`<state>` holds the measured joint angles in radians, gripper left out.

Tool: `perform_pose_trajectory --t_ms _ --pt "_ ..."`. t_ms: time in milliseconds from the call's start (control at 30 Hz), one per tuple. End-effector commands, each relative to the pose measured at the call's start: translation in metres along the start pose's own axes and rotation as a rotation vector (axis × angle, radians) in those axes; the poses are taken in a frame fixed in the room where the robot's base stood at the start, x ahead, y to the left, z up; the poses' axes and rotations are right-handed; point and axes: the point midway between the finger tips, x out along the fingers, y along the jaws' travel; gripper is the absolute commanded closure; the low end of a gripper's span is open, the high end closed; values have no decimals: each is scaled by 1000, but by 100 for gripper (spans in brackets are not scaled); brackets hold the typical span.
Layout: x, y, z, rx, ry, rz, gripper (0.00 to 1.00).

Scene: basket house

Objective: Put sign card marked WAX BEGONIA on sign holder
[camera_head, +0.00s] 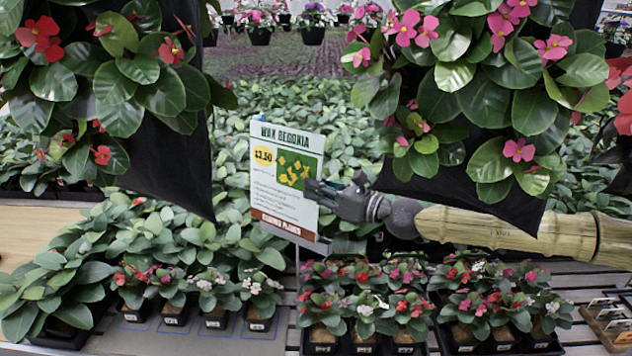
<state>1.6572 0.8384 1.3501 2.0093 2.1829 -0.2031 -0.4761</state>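The sign card marked WAX BEGONIA (286,206) is upright and slightly tilted in the middle of the view. It is white with a green heading, a yellow $3.50 spot, a flower picture and a brown bottom strip. A grey ledge (318,245) at the card's lower edge, with a thin post (297,268) below it, looks like the sign holder. I cannot tell whether the card rests in it. My gripper (313,192) comes from the right, its dark fingers overlapping the card's right edge. Whether they pinch it is unclear.
Hanging plants with dark drapes flank the card at left (165,165) and right (470,185), the right one close above my arm. Potted begonias (365,300) crowd the slatted bench below. Dense green plants fill the space behind. A small wooden rack (610,325) sits at lower right.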

Motion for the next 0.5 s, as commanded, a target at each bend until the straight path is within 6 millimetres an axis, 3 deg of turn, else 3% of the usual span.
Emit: perform_pose_trajectory --t_ms 500 --pt "1 -23 -3 0 -2 -1 100"
